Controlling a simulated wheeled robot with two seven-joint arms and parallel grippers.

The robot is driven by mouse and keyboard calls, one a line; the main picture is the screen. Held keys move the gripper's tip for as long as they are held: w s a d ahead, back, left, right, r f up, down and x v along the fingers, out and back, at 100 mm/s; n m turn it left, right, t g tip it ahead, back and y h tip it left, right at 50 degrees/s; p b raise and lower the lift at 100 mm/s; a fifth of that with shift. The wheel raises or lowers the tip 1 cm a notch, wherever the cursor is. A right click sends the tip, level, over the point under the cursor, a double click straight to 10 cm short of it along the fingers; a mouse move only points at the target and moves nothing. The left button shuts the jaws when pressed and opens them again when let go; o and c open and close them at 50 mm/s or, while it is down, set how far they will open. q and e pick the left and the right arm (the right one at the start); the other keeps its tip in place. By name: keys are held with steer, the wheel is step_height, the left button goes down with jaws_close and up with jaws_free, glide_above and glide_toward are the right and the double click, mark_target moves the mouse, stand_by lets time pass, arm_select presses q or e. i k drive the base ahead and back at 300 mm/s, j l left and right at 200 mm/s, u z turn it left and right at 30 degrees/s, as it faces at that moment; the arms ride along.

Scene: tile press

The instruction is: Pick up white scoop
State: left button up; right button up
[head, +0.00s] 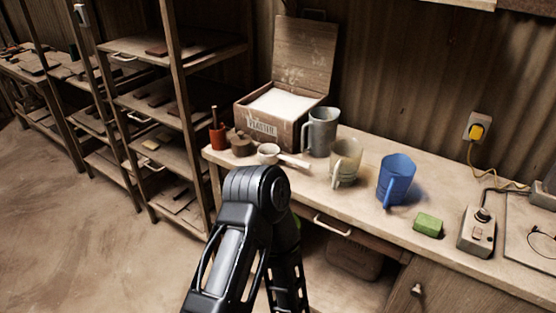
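The white scoop (268,153) lies on the workbench (375,222) near its front left edge. Its round bowl is to the left, and its handle points right and slightly toward the front. It stands in front of the open plaster box (269,128), which is full of white powder. A bent black arm of mine rises from the bottom of the view, with its joint just below the scoop and apart from it. I see neither gripper. Nothing holds the scoop.
A grey metal pitcher (322,133), a beige mug (345,163) and a blue pitcher (396,179) stand right of the scoop. A red pot (217,139) stands left. A green sponge (428,224) and a power box (477,232) lie further right. Wooden shelves (180,55) stand left.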

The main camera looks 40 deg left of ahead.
mark_target(269, 153)
steer(key=i+l, duration=0.25)
steer(key=i, duration=0.3)
steer(key=u, duration=1.55)
